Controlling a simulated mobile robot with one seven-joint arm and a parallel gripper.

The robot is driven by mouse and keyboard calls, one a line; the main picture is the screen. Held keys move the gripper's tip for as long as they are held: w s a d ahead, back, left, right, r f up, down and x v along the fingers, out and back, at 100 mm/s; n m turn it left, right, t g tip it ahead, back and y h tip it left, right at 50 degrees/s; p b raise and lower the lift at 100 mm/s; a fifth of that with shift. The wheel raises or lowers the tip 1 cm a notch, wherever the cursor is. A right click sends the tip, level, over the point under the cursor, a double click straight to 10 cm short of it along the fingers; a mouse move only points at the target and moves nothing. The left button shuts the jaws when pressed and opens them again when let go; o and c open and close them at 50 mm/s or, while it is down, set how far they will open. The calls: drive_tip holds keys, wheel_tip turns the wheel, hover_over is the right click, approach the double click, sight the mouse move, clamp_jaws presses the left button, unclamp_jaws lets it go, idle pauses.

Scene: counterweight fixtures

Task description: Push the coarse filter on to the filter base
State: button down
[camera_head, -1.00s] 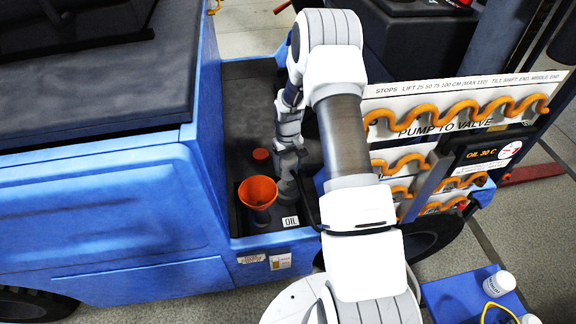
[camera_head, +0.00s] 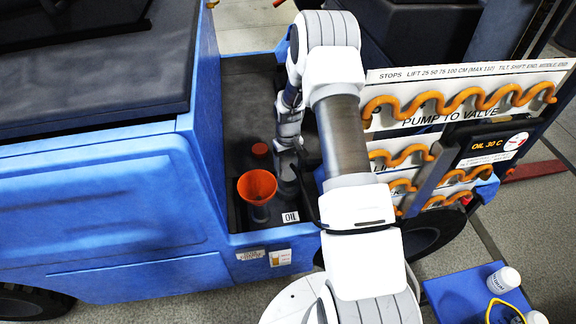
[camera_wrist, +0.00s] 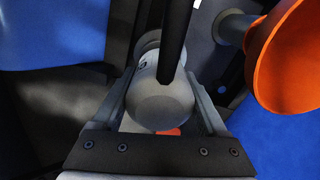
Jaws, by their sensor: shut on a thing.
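My gripper (camera_wrist: 160,108) points down into the blue vehicle's dark bay, and its two fingers stand on either side of a grey rounded cylinder, which looks like the coarse filter (camera_wrist: 158,108). The fingers are shut on it. A lighter grey round part (camera_wrist: 148,42) shows just beyond the cylinder; I cannot tell whether it is the filter base or whether the two touch. A black bar crosses in front and hides part of the cylinder. In the head view my gripper (camera_head: 288,150) is mostly covered by my own arm, and the filter base cannot be made out clearly.
An orange funnel (camera_head: 257,187) stands close to the left of my gripper; it also shows at the right of the wrist view (camera_wrist: 285,55). A panel with orange hoses (camera_head: 455,105) stands right of my arm. The bay's blue walls surround the space.

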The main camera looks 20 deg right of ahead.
sight(288, 156)
idle(0.4)
drive_tip(key=shift+f+b, duration=0.6)
drive_tip(key=shift+f, duration=0.2)
drive_tip(key=shift+f, duration=0.1)
drive_tip(key=shift+f+b, duration=0.5)
drive_tip(key=shift+f, duration=0.2)
idle(0.7)
unclamp_jaws()
drive_tip(key=shift+f, duration=0.1)
drive_tip(key=shift+r, duration=0.2)
drive_tip(key=shift+r+p, duration=2.8)
drive_tip(key=shift+r, duration=2.1)
